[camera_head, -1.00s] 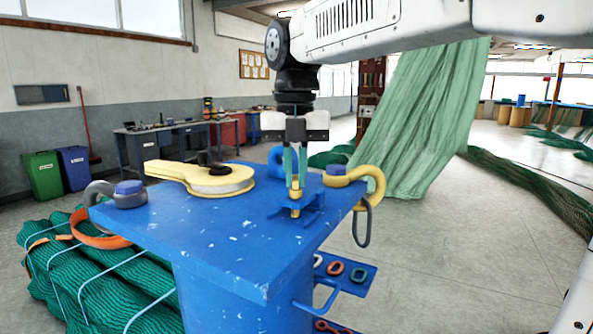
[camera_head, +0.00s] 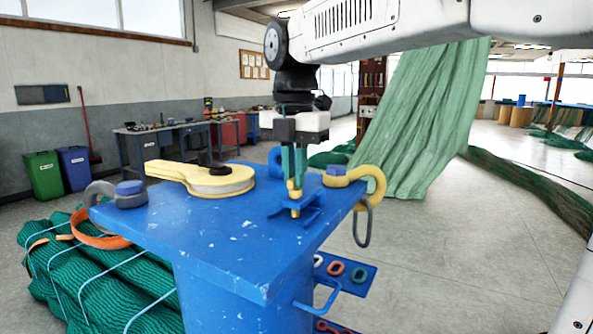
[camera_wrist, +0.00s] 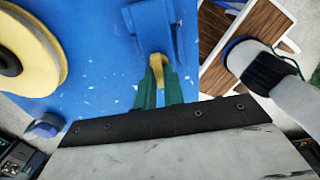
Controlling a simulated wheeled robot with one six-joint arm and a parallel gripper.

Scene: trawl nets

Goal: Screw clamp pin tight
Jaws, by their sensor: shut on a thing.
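The clamp pin (camera_head: 295,193) is a small yellow piece standing upright at the blue clamp bracket (camera_head: 297,211) near the right side of the blue stand top. My gripper (camera_head: 294,180) points straight down with its green fingers shut on the top of the pin. In the wrist view the green fingertips (camera_wrist: 158,88) meet at the yellow pin (camera_wrist: 157,62), beside the blue bracket (camera_wrist: 150,28). The fingers hide part of the pin, and its threads do not show.
A yellow block (camera_head: 205,178) lies on the stand top (camera_head: 200,245). A grey shackle (camera_head: 118,195) sits at the left corner, a yellow shackle (camera_head: 365,178) at the right corner. A rack of coloured links (camera_head: 340,270) is below. The front of the top is bare.

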